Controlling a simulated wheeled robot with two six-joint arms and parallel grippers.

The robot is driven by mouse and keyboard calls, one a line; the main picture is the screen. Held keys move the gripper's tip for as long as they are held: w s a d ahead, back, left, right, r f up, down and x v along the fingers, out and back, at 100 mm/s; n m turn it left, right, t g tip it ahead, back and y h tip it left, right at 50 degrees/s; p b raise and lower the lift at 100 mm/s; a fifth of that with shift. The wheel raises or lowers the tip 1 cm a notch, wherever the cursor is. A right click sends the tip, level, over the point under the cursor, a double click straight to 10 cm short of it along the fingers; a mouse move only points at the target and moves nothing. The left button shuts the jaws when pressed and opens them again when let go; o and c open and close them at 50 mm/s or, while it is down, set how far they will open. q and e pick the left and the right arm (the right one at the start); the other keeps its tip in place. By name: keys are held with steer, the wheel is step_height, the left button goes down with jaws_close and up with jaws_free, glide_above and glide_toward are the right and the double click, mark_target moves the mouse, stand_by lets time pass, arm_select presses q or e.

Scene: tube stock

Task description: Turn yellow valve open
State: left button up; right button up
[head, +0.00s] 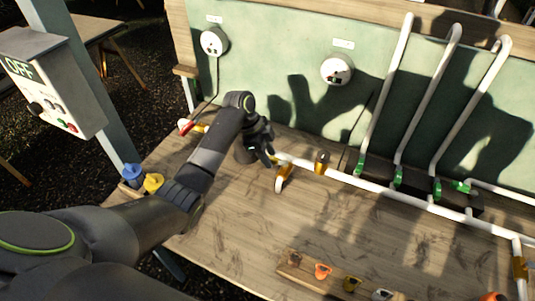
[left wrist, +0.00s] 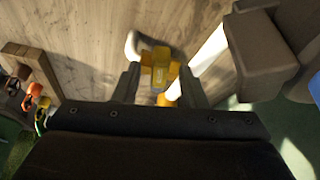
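A yellow fitting (head: 286,171), which I take to be the yellow valve, sits on the white pipe on the bench, beside a short white elbow (head: 280,185). In the left wrist view the yellow valve (left wrist: 160,68) shows between and just beyond my fingertips. My left gripper (head: 264,152) points down over the pipe, just left of the yellow fitting. Its fingers (left wrist: 158,82) are apart, one on each side of the yellow part. I cannot tell whether they touch it. The handle's position is unclear, partly hidden by the gripper. My right gripper is not in view.
The white pipe (head: 350,179) runs right, past a brownish-yellow fitting (head: 322,162), to several green-handled valves (head: 398,177) with upright pipes. A wooden rack (head: 330,283) with coloured parts lies at the front. A grey "OFF" box (head: 52,82) stands left. The middle bench is clear.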

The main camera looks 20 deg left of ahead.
arm_select(q)
steer(key=p+v, duration=0.1)
steer(key=v, duration=1.6)
steer(key=shift+r+p, duration=0.2)
steer(key=shift+p, duration=0.1)
